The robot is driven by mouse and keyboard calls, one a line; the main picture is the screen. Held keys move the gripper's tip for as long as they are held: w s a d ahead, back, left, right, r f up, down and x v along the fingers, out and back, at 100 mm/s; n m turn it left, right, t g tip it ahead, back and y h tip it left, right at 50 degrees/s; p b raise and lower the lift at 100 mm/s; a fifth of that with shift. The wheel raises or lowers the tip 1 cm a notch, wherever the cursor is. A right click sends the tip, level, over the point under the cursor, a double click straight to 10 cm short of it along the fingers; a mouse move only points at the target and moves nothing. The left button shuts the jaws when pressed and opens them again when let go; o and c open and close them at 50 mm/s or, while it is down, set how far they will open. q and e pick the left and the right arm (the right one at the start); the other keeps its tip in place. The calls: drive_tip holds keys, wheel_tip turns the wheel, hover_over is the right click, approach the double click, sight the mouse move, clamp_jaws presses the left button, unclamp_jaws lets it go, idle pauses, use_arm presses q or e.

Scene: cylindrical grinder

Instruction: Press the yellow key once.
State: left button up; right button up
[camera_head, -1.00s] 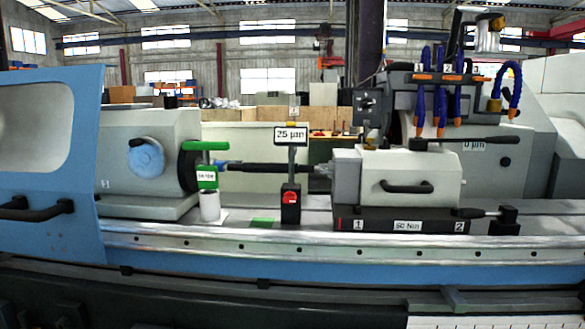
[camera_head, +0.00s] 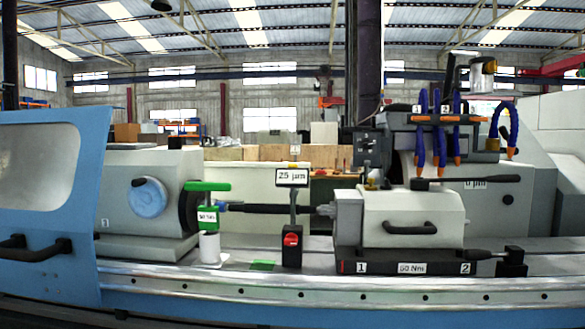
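No clear yellow key can be made out. A small yellowish part (camera_head: 371,185) sits on top of the tailstock's left end, too small to identify. A dark control box (camera_head: 368,147) with small knobs stands behind it; I cannot tell any yellow on it. A post with a "25 µm" display (camera_head: 292,177) stands mid-bed, with a red button (camera_head: 291,240) on its black base. Neither of my grippers is in view.
A blue sliding door (camera_head: 90,210) covers the left. A green-handled tool (camera_head: 207,200) stands in a white holder near the headstock (camera_head: 120,200). The tailstock (camera_head: 410,215) stands right, below blue hoses with orange nozzles (camera_head: 437,155). The bed front (camera_head: 330,285) is clear.

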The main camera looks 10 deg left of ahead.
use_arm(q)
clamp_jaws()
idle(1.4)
